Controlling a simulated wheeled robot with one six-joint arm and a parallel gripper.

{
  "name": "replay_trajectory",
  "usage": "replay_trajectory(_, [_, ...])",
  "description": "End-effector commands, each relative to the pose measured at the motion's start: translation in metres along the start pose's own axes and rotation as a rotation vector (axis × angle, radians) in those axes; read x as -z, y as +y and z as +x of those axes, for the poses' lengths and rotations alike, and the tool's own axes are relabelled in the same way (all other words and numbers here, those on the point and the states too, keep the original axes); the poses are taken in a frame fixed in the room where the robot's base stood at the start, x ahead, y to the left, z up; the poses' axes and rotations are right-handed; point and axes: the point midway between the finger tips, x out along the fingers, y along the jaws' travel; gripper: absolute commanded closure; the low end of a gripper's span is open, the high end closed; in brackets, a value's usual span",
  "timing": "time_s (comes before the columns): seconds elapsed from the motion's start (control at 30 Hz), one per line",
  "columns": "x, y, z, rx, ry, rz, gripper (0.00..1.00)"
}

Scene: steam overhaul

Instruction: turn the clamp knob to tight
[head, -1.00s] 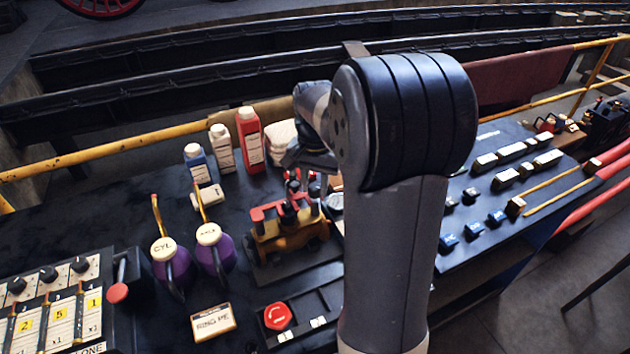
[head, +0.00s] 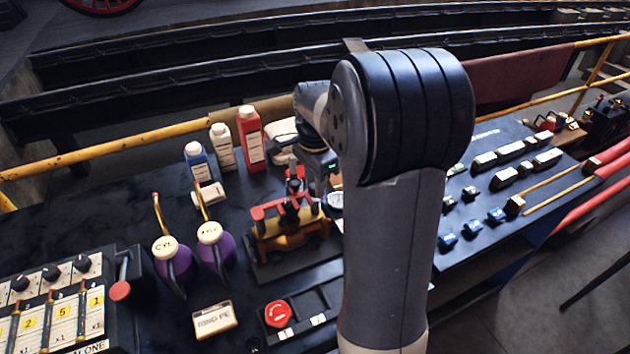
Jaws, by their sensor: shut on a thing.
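The clamp fixture (head: 288,236) is a small orange-brown block with red arms and dark posts, on a dark base on the bench. Its clamp knob (head: 294,186) looks red and stands at the top rear of the fixture. My gripper (head: 296,172) reaches down to it from behind and is shut on it. The fingers are small and dark here, so their exact grip is hard to see. My wrist and arm hide the area right of the fixture.
Two purple oil cans (head: 214,250) stand left of the fixture. Blue, white and red bottles (head: 250,140) stand behind. A red mushroom button (head: 277,314) and a label plate (head: 214,321) lie in front. A switch panel (head: 500,180) is at right, a lever box (head: 65,300) at left.

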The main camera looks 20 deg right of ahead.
Motion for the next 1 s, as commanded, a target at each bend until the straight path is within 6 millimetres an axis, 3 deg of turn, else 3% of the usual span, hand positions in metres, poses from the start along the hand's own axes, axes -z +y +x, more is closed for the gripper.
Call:
replay_trajectory(0.5, [0.0000,-0.0003,-0.0004,0.001,0.000,0.018,0.94])
replay_trajectory(0.53, [0.0000,-0.0003,-0.0004,0.001,0.000,0.018,0.69])
replay_trajectory(0.77, [0.0000,-0.0002,-0.0002,0.001,0.000,0.018,0.50])
replay_trajectory(1.0, [0.0000,-0.0002,-0.0006,0.001,0.000,0.017,0.49])
